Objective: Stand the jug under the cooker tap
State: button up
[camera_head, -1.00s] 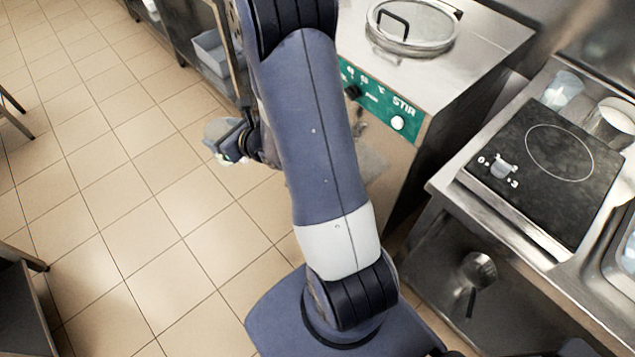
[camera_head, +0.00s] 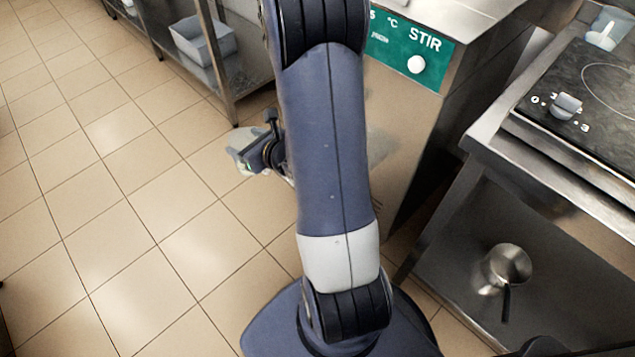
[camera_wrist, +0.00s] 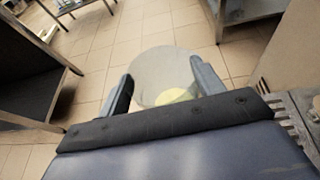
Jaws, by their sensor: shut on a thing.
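My gripper (camera_wrist: 162,84) is shut on a clear, see-through jug (camera_wrist: 160,66), with one finger on each side of it in the wrist view. Something pale yellow shows at the jug's lower part. In the head view the jug (camera_head: 240,148) sticks out to the left of my arm, above the floor tiles. The cooker (camera_head: 408,125), a steel cabinet with a green STIR panel (camera_head: 405,45), stands to the right of my arm. Its tap is not visible; my arm covers part of the cooker's front.
A steel shelf rack (camera_head: 235,75) holding a grey bin (camera_head: 203,40) stands at upper left. A steel counter with a black hob (camera_head: 590,95) is at right, with a small pan (camera_head: 507,266) on its lower shelf. The tiled floor at left is clear.

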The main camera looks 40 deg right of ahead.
jog(key=s+d+f+h+b, duration=0.1)
jog(key=s+d+f+b, duration=0.1)
jog(key=f+b, duration=0.5)
jog(key=s+d+f+b, duration=0.1)
jog(key=d+f+b, duration=0.1)
jog(key=f+b, duration=0.55)
jog(key=d+f, duration=0.2)
jog(key=d, duration=0.7)
jog(key=w+d+f+m+b, duration=0.1)
jog(key=d, duration=0.7)
jog(key=shift+w+d+f, duration=0.15)
jog(key=shift+d+f, duration=0.2)
jog(key=shift+f, duration=0.05)
jog(key=shift+f, duration=0.15)
jog(key=o, duration=1.3)
jog(key=shift+c, duration=0.2)
